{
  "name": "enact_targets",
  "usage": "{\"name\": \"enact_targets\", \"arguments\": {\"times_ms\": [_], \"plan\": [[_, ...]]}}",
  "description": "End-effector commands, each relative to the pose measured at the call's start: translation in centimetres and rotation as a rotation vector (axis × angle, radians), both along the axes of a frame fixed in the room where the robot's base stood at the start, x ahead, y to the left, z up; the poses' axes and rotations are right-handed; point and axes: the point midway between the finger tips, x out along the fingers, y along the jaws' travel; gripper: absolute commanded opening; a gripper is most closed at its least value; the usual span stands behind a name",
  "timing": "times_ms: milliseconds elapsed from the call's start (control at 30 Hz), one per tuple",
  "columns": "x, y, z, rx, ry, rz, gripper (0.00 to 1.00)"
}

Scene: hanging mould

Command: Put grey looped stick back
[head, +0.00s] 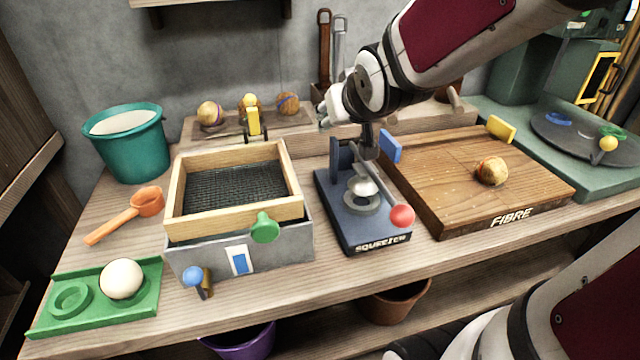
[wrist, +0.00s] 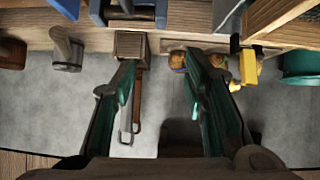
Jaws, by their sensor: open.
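The grey looped stick (head: 339,42) stands upright at the back of the bench, beside a brown looped stick (head: 324,45). In the wrist view the grey looped stick (wrist: 126,128) and the brown one (wrist: 138,90) rise from a small wooden holder block (wrist: 131,45). My gripper (wrist: 162,62) is open and empty. Its left finger in that view overlaps the block's edge and lies close to the sticks; I cannot tell if it touches them. In the head view my wrist hides the lower end of the grey stick.
A blue press (head: 365,225) stands below my arm, with a wooden board (head: 440,215) to its right and a sieve box (head: 235,215) to its left. A rack with several balls (head: 295,118) stands behind. A teal bucket (head: 140,150) is at far left.

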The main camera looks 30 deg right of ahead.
Motion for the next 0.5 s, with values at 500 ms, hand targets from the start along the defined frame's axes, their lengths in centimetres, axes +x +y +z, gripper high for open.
{"name": "enact_targets", "arguments": {"times_ms": [500], "plan": [[-23.3, 12.9, -3.2, 0.163, 0.725, 0.184, 0.41]]}}
